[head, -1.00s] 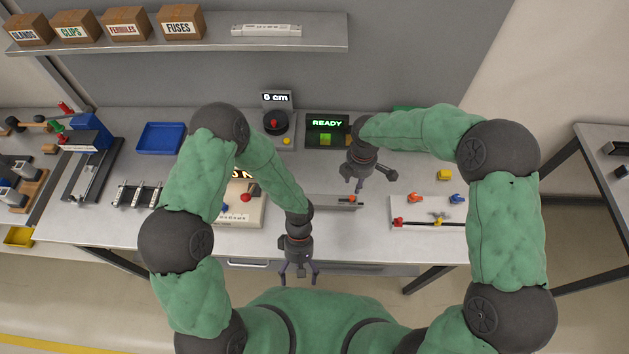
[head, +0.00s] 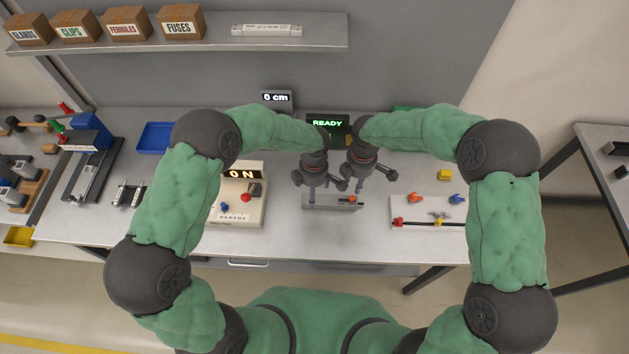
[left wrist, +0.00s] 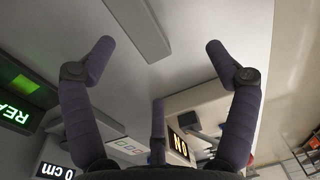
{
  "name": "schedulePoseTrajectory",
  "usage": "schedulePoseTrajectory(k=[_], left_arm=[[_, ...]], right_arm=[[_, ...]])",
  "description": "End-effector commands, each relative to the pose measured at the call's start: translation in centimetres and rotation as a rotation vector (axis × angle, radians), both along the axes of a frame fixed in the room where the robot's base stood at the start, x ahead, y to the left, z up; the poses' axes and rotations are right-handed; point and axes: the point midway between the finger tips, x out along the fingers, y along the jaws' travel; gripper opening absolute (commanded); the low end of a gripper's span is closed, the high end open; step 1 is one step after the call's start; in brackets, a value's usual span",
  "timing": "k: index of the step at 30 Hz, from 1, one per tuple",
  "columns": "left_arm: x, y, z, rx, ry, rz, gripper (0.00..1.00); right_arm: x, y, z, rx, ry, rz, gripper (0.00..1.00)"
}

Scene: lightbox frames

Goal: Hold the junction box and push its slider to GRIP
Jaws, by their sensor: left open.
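The junction box is a long grey box (head: 322,203) on the table in the head view. Its orange slider (head: 352,199) sits toward its right end. My left gripper (head: 318,189) is open above the box's left part; from this view I cannot tell whether it touches. In the left wrist view a grey box (left wrist: 138,27) shows beyond the spread, empty fingers (left wrist: 160,70). My right gripper (head: 366,181) looks open, just right of the left one and close to the box's right end. The slider's markings cannot be read.
A beige control box (head: 240,214) with an ON display and red knob stands to the left. A READY screen (head: 327,123) and a 0 cm display (head: 277,98) are behind. A fixture with coloured clamps (head: 430,212) lies to the right. Both arms are close together.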

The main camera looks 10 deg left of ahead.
Motion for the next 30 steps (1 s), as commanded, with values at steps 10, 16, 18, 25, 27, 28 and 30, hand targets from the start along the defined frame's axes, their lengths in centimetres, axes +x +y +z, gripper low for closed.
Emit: schedulePoseTrajectory(k=[10, 16, 18, 25, 27, 28, 30], left_arm=[[2.2, -0.4, -0.1, -0.024, -0.066, -0.009, 0.87], [2.1, -0.4, -3.3, -0.023, -0.063, -0.009, 0.87], [2.0, -0.4, -4.6, -0.025, -0.062, -0.010, 0.87], [2.1, -0.4, -7.8, -0.024, -0.064, -0.009, 0.87], [2.2, -0.4, -8.5, -0.024, -0.064, -0.009, 0.87], [2.2, -0.4, -8.7, -0.024, -0.065, -0.009, 0.87], [2.2, -0.4, -9.1, -0.024, -0.065, -0.009, 0.87]], right_arm=[[0.0, 0.0, 0.0, 0.000, 0.000, 0.000, 0.39], [0.0, 0.0, 0.0, 0.000, 0.000, 0.000, 0.39], [0.0, 0.0, 0.0, 0.000, 0.000, 0.000, 0.39], [0.0, 0.0, 0.0, 0.000, 0.000, 0.000, 0.39], [0.0, 0.0, 0.0, 0.000, 0.000, 0.000, 0.39], [0.0, 0.0, 0.0, 0.000, 0.000, 0.000, 0.39], [0.0, 0.0, 0.0, 0.000, 0.000, 0.000, 0.39]])
